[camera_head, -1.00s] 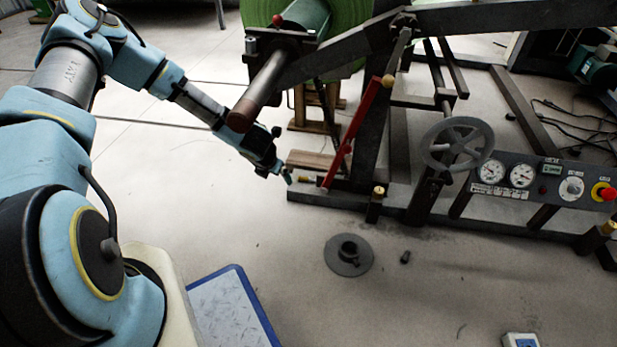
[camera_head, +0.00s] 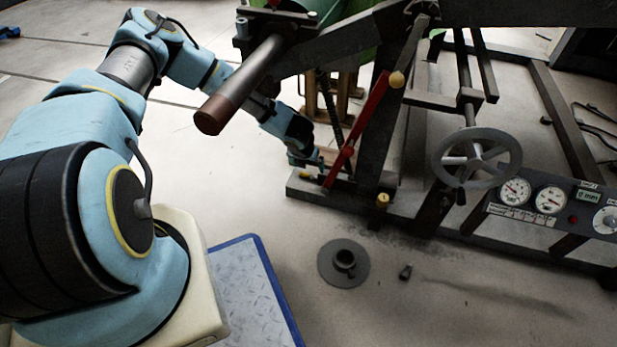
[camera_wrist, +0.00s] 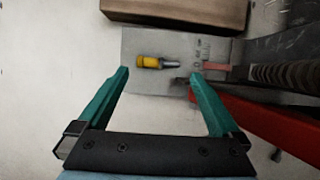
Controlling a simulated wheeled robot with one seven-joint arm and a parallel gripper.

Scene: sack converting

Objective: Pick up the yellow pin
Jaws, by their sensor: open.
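The yellow pin (camera_wrist: 148,62) lies on its side on a grey metal plate (camera_wrist: 135,42) in the wrist view. Its yellow handle points left and its metal shank points right. My gripper (camera_wrist: 159,73) is open, with its teal fingers spread to either side of the pin in the picture. The pin is a little beyond the line of the fingertips, and nothing is between the fingers. In the head view my gripper (camera_head: 306,160) is low by the left end of the machine's base beam (camera_head: 325,190), where the pin is too small to make out clearly.
A red lever (camera_head: 358,130) stands right of my gripper and also shows in the wrist view (camera_wrist: 275,125). A wooden block (camera_wrist: 180,10) lies beyond the plate. A thick roller bar (camera_head: 240,85) overhangs my forearm. A round flanged disc (camera_head: 343,263) lies on open floor.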

